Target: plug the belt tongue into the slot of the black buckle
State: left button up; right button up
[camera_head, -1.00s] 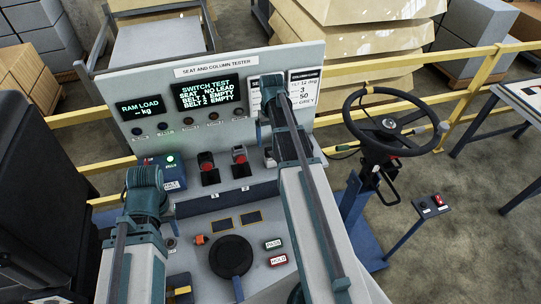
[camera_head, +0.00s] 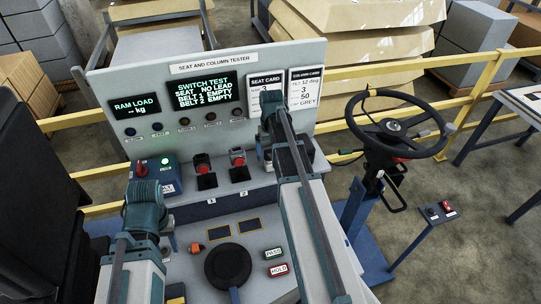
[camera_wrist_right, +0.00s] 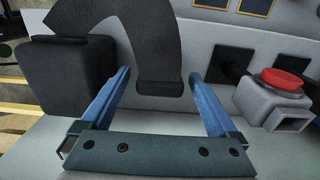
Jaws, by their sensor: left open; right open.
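Two red-topped buckles, a left one (camera_head: 203,166) and a right one (camera_head: 238,157), stand on dark plates on the bench. In the right wrist view, a grey housing with a red button (camera_wrist_right: 285,80) and an open slot is right of my fingers. A curved black strap (camera_wrist_right: 150,45) ends between my right fingers, apart from both; I cannot make out a tongue on it. My right gripper (camera_wrist_right: 155,92) is open and empty; its arm crosses the head view right of the buckles. My left gripper (camera_head: 147,205) is low at left, its fingertips hidden by its wrist.
A black block (camera_wrist_right: 68,65) stands left of my right fingers. The panel (camera_head: 213,68) rises behind the buckles. A control box (camera_head: 165,180) is left of them. A round black pad (camera_head: 228,265) and PASS and HOLD buttons (camera_head: 276,262) lie in front. A steering wheel (camera_head: 395,125) stands right.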

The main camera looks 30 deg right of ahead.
aim_at(271, 150)
dwell(0.5)
grip_shut()
dwell(0.3)
jog(key=shift+r, duration=0.15)
jog(key=shift+r+p, duration=2.85)
jog(key=shift+p, duration=0.2)
jog(key=shift+f, duration=0.1)
